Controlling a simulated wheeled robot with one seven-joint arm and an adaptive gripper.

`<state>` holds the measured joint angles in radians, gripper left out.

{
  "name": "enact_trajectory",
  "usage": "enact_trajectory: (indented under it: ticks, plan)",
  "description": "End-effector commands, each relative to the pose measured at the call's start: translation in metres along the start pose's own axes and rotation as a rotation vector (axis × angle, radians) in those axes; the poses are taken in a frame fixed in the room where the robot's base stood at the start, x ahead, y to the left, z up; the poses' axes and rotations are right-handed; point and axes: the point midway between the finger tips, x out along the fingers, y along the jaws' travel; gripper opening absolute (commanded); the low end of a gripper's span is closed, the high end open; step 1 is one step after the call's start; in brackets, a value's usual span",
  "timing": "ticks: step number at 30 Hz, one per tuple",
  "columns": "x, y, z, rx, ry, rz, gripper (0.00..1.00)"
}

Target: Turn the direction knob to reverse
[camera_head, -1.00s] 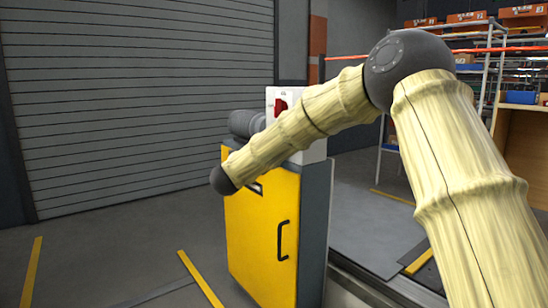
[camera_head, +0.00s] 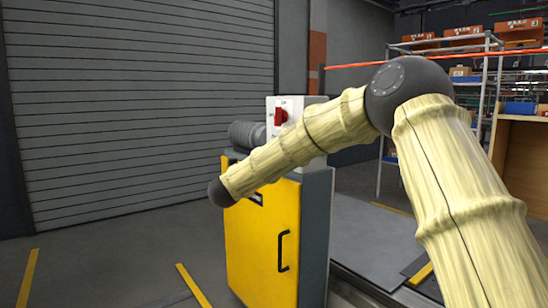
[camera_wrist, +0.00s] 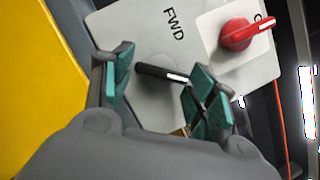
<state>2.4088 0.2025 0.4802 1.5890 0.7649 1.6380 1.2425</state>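The direction knob (camera_wrist: 160,74) is a black bar handle with a white tip on a light grey panel, beside the letters FWD. It lies between the two teal-padded fingers of my gripper (camera_wrist: 160,88) in the wrist view. The fingers are spread, one near each end of the bar; I cannot tell whether they touch it. The REV marking is not visible. In the head view the grey control box (camera_head: 313,143) stands on the yellow cabinet; my arm covers part of it, and my gripper and the black knob are hidden.
A red rotary switch (camera_wrist: 236,34) sits on a white plate close to the right finger; it also shows in the head view (camera_head: 281,116). A dark motor (camera_head: 247,133) lies left of the box. The yellow cabinet (camera_head: 262,245) has a black handle.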

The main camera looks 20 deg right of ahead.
Motion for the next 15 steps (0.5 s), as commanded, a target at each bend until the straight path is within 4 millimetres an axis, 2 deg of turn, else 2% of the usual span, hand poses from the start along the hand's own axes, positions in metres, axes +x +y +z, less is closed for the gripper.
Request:
enact_trajectory:
  ticks: [2, 11, 15]
  plan:
    - [0.0000, 0.0002, -0.0001, 0.000, 0.000, 0.000, 0.75]
    - [0.0005, -0.0009, 0.0005, 0.000, -0.001, -0.002, 0.75]
    - [-0.0056, -0.0009, 0.0009, 0.000, -0.001, -0.001, 0.75]
